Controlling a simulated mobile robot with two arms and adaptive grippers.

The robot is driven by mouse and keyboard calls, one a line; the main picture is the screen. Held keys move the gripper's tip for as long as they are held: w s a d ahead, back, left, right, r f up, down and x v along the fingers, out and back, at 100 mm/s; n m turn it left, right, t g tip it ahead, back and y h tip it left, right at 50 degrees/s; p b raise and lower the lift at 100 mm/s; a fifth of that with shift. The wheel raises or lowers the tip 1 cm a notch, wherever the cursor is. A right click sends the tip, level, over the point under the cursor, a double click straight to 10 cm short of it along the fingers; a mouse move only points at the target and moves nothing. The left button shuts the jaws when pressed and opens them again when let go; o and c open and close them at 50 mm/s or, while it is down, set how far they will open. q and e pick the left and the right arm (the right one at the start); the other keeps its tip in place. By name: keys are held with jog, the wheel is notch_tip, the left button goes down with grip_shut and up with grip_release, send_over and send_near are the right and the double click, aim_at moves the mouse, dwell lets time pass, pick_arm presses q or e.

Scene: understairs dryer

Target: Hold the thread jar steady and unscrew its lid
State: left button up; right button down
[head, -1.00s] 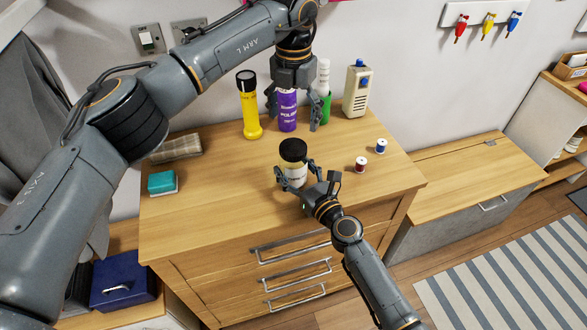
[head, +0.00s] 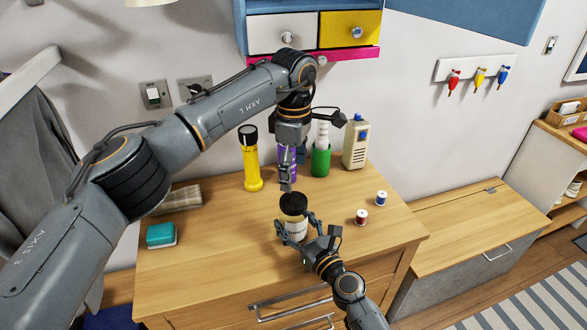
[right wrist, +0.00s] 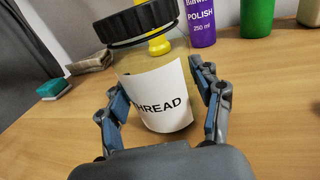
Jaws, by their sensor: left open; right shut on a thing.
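The thread jar (head: 296,226) stands upright on the wooden dresser top, with its black ribbed lid (head: 293,203) on. In the right wrist view the jar (right wrist: 165,95) shows a white label reading "THREAD" and its black lid (right wrist: 148,22). My right gripper (head: 294,228) is shut on the jar's body from the front, with one finger on each side; it also shows in the right wrist view (right wrist: 160,105). My left gripper (head: 287,178) points down just above the lid, apart from it as far as I can tell. It is open, seen nearly edge-on.
Behind stand a yellow flashlight (head: 250,160), a purple polish bottle (head: 287,165), a green container (head: 320,160) and a beige device (head: 355,143). Two thread spools, red (head: 361,217) and blue (head: 381,198), lie right. A teal sponge (head: 161,235) and folded cloth (head: 179,201) lie left.

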aim_at(293, 201)
pick_arm(q)
jog(key=m, duration=0.8)
pick_arm(e)
jog(key=shift+f, duration=0.1)
pick_arm(q)
jog(key=m, duration=0.6)
jog(key=shift+m, duration=0.4)
jog(key=shift+f, duration=0.6)
notch_tip(293, 201, down, 7)
jog(key=shift+r, duration=0.1)
